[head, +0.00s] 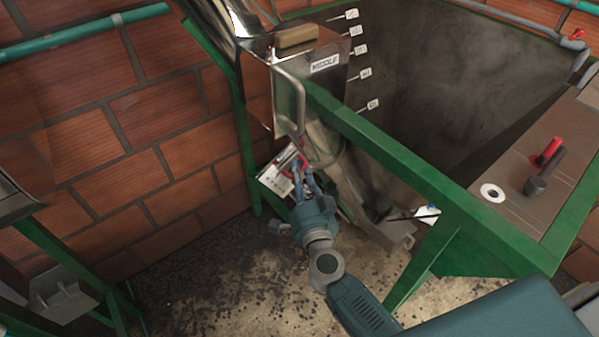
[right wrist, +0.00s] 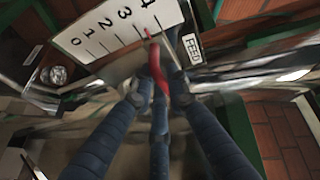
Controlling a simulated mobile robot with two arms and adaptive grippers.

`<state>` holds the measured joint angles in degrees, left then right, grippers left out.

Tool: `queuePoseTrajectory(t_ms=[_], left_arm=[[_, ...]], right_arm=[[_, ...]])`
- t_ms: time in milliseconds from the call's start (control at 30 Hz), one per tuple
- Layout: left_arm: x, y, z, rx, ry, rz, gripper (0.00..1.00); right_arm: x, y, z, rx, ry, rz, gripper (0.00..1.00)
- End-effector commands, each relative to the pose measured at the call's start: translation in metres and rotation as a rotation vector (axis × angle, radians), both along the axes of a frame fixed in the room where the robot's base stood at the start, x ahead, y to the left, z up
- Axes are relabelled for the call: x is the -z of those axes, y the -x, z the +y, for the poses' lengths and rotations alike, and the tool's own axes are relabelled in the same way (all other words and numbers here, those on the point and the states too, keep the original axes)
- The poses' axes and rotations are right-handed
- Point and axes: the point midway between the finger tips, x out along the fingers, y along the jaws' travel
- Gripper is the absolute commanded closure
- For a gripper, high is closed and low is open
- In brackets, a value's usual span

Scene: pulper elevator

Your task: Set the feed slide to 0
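The feed slide's red handle (right wrist: 157,68) stands at a white scale plate (right wrist: 112,32) numbered 0 to 4, with a FEED label (right wrist: 192,48) beside it. Its red pointer lies between the 3 and 4 marks, nearer 4. In the head view, the scale plate (head: 274,182) is small, low on the metal chute. My right gripper (right wrist: 160,92) has its blue fingers around the handle's lower end; firm contact cannot be told. It also shows in the head view (head: 301,180), partly covering the slide. My left gripper is not in view.
A bent metal bar (head: 290,100) hangs just above my right gripper. A green frame rail (head: 400,165) runs to its right, and a brick wall (head: 150,130) stands to the left. A panel with a red lever (head: 548,152) is at the far right.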

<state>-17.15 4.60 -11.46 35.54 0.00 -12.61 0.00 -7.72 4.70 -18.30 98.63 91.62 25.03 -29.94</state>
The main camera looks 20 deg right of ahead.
Motion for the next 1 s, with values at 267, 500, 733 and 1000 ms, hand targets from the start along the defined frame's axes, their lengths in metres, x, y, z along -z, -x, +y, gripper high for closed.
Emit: queuePoseTrajectory(t_ms=[267, 500, 733, 1000], left_arm=[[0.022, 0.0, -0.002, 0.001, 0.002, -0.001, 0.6], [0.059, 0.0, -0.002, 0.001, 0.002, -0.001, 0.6], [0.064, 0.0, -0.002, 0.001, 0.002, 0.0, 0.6], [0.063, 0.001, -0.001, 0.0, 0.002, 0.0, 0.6]], right_arm=[[0.031, -0.004, -0.011, 0.0, 0.006, 0.002, 1.0], [0.083, -0.012, -0.036, 0.0, 0.005, 0.004, 1.0], [0.092, -0.015, -0.043, -0.002, 0.0, 0.005, 1.0], [0.093, -0.014, -0.043, -0.001, 0.001, 0.009, 0.78]])
